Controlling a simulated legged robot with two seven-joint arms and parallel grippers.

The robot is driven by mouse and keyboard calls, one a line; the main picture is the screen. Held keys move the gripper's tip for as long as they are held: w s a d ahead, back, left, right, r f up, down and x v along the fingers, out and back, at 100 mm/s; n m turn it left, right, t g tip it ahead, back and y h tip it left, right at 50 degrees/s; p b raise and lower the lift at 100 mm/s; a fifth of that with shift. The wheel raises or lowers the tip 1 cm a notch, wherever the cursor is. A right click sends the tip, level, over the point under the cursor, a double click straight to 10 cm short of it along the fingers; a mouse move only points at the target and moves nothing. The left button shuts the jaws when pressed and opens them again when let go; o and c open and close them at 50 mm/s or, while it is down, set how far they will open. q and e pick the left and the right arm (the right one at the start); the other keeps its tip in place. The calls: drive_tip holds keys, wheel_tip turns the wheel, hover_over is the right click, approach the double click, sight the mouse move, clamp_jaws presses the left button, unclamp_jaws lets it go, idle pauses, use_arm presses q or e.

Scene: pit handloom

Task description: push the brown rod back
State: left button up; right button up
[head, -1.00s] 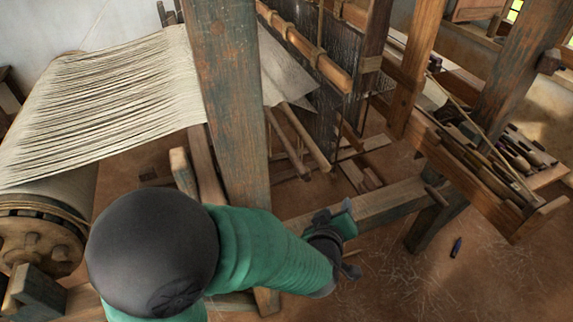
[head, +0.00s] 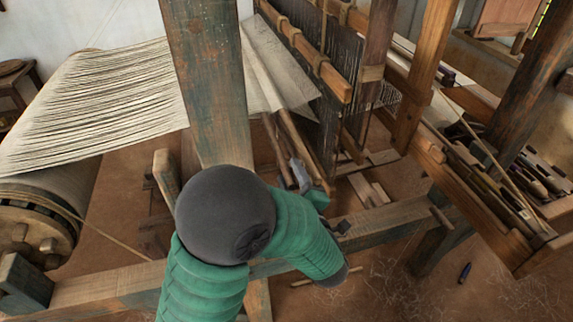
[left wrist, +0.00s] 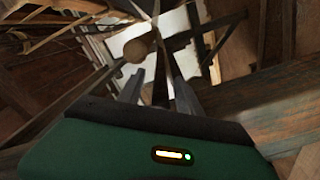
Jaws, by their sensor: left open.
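Two brown rods slope down under the cloth in the head view, a left one (head: 272,140) and a right one (head: 313,158). I cannot tell which is the task's rod. My left gripper (head: 300,171) is open, with its grey fingers at the lower ends of these rods. In the left wrist view the gripper (left wrist: 154,68) has its fingers apart, and a round, light-brown rod end (left wrist: 135,50) shows near the left fingertip. I cannot tell whether they touch. My left forearm and elbow hide part of the frame below. My right gripper is not in view.
A thick wooden post (head: 208,85) stands just left of the rods. A long beam (head: 390,217) crosses below, near my forearm. Pale warp threads (head: 95,105) stretch at left, and a tool tray (head: 490,190) is at right.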

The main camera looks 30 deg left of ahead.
sight(285, 168)
use_arm(q)
drive_tip(key=x, duration=0.3)
drive_tip(key=shift+a, duration=0.15)
drive_tip(key=shift+a+f, duration=0.1)
drive_tip(key=shift+a, duration=0.35)
drive_tip(key=shift+d, duration=0.3)
drive_tip(key=c, duration=0.7)
clamp_jaws()
